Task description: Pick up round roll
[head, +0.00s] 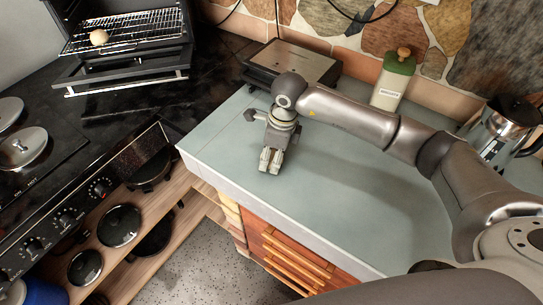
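A small round tan roll (99,37) sits on the wire rack of the open toaster oven (125,52) at the top left of the head view. My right gripper (269,168) points down over the pale grey-green counter, well to the right of the roll. Its two fingers are close together and nothing shows between them. My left gripper is not in view.
A flat grill (293,62) stands behind my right wrist. A white bottle with a green cap (393,80) and a metal kettle (500,130) stand further right. The black stove (40,185) is at left. The counter (330,205) is mostly clear.

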